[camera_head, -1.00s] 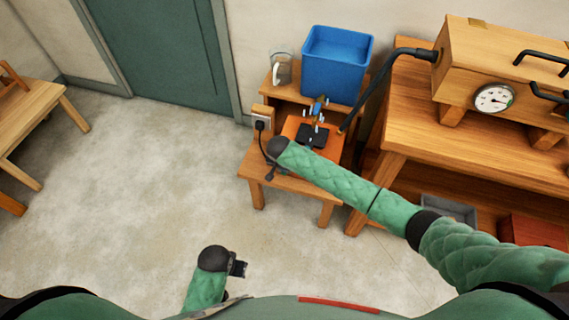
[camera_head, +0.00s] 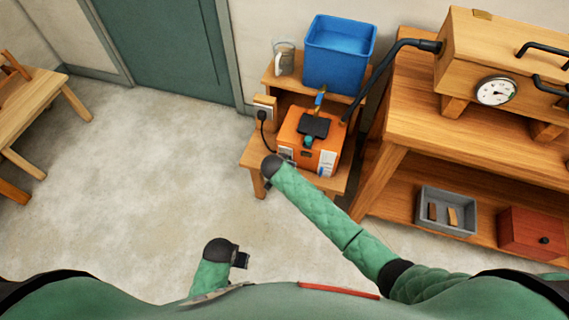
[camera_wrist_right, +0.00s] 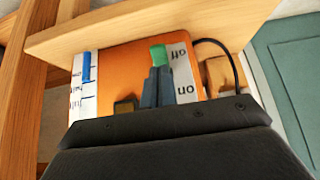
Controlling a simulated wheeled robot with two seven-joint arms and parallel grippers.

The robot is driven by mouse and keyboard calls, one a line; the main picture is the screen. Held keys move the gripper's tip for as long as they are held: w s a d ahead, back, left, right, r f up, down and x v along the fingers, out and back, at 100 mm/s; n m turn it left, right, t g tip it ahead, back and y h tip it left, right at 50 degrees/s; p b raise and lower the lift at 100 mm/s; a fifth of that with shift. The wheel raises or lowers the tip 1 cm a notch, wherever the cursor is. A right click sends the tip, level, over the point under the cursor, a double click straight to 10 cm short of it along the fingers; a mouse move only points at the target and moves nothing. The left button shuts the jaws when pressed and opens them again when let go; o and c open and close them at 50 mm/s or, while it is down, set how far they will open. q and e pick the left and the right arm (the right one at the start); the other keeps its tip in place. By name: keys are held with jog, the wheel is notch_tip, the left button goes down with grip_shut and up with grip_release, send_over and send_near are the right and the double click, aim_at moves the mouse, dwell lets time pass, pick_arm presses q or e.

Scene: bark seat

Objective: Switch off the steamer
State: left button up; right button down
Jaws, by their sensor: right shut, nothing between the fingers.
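The steamer (camera_head: 296,123) is an orange box with a black piece on top, standing on a low wooden table. In the right wrist view the steamer (camera_wrist_right: 130,60) appears upside down, with a white "off"/"on" label (camera_wrist_right: 183,75). A green tip (camera_wrist_right: 158,54), apparently the switch, lies beside the word "off"; what is below it is hidden by my fingers. My right gripper (camera_wrist_right: 157,85) is shut and empty, its fingertips at or just short of the green tip; I cannot tell if they touch. My left gripper (camera_head: 241,260) is low near my body, away from the steamer; its jaws are unclear.
A blue water tub (camera_head: 338,65) and a glass jug (camera_head: 284,58) stand on the raised shelf behind. A black hose (camera_head: 377,75) runs to a wooden box with a dial (camera_head: 496,91). A plugged cord hangs left.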

pick_arm(q)
jog(key=shift+r, duration=0.1)
pick_arm(e)
jog(key=shift+w+r, duration=0.1)
pick_arm(q)
jog(key=shift+r, duration=0.1)
pick_arm(e)
jog(key=shift+w+d+r, duration=0.2)
jog(key=shift+w+r, duration=0.1)
jog(key=shift+w, duration=0.2)
